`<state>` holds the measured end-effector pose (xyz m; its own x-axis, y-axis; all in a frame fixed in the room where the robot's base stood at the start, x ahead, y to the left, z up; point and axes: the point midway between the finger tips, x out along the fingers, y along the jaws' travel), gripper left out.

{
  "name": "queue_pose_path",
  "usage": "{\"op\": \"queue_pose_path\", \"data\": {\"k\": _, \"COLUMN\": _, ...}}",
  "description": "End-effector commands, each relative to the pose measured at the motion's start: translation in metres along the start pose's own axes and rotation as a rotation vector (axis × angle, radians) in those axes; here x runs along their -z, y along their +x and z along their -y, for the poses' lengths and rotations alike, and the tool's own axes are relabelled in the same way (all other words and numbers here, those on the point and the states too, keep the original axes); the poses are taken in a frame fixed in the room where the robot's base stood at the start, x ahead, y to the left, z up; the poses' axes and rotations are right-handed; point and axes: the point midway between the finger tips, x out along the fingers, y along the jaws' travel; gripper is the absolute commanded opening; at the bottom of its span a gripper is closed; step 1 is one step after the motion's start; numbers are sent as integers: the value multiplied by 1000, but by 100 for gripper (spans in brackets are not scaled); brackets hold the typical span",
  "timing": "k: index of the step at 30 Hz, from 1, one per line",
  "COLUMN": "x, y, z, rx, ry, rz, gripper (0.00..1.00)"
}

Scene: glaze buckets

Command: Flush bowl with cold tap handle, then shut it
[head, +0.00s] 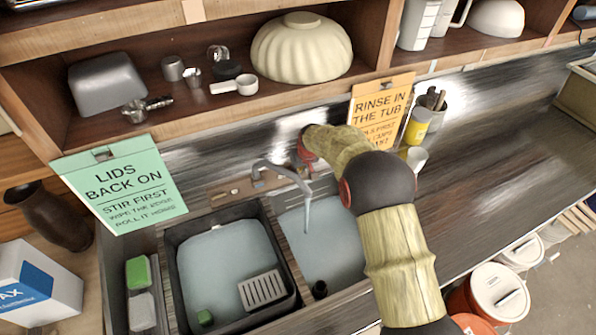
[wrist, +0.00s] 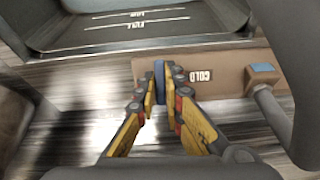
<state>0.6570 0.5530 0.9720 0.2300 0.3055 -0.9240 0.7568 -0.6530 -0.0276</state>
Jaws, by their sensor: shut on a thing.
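My gripper (wrist: 160,100) is shut on the blue cold tap handle (wrist: 159,75), beside the COLD label (wrist: 201,76) in the wrist view. In the head view my arm reaches to the back of the sink, and its wrist hides the handle. The grey tap spout (head: 280,170) arches over the right-hand sink bowl (head: 335,250). A pale stream (head: 307,215) hangs from its end into that bowl and looks like running water. My arm covers the bowl's right side.
A dark tub (head: 180,280) of greyish water with a grate sits left of the bowl. A green sign (head: 118,184) and an orange sign (head: 380,108) flank the tap. A yellow cup (head: 417,127) stands right of my wrist.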

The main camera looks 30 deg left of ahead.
Motion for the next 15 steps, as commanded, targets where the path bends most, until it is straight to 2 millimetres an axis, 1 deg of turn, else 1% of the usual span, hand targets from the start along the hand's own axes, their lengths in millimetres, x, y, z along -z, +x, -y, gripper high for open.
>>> {"op": "queue_pose_path", "data": {"k": 8, "x": 0, "y": 2, "z": -1, "rx": 43, "ry": 175, "rz": 0, "gripper": 0}}
{"op": "queue_pose_path", "data": {"k": 15, "x": -1, "y": 2, "z": -2, "rx": 97, "ry": 394, "rz": -1, "gripper": 0}}
